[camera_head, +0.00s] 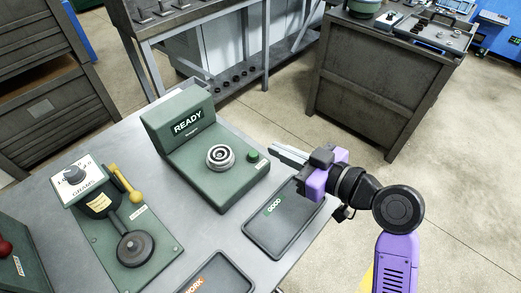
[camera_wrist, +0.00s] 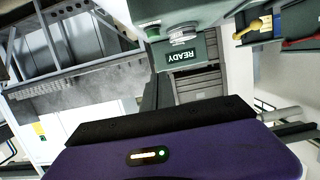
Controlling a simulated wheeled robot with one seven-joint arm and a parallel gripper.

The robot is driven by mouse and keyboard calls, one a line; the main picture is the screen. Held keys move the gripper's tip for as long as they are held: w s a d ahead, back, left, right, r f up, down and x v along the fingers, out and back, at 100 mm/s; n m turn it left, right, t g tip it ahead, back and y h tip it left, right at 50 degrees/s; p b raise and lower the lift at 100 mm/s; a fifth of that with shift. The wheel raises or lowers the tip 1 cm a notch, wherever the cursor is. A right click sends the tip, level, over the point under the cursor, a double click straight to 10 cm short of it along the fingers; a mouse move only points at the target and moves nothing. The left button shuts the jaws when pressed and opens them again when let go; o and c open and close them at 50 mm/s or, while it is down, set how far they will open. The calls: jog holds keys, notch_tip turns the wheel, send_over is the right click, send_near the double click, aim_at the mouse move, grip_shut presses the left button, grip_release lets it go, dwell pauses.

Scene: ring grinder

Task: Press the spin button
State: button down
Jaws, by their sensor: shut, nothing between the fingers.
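A green machine (camera_head: 185,150) with a "READY" display (camera_head: 188,122) stands on the grey table. A round metal chuck with rings (camera_head: 220,156) sits on its top, and a small green button (camera_head: 253,155) is at its right front corner. My gripper (camera_head: 275,148) is shut and empty, its fingertips a little to the right of the green button and apart from it, as far as I can tell.
A dark tray labelled "GOOD" (camera_head: 284,226) lies below my gripper, and another tray labelled "WORK" (camera_head: 215,278) is at the front edge. A green grinder unit with a dial and yellow handle (camera_head: 110,215) stands at left. A dark cabinet (camera_head: 365,95) stands behind, across open floor.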

jog(key=p, duration=0.1)
send_over(260, 163)
jog(key=shift+w+a+f, duration=0.1)
jog(key=shift+w+f, duration=0.05)
jog(key=shift+f, duration=0.8)
notch_tip(260, 163, down, 2)
jog(key=shift+f, duration=0.85)
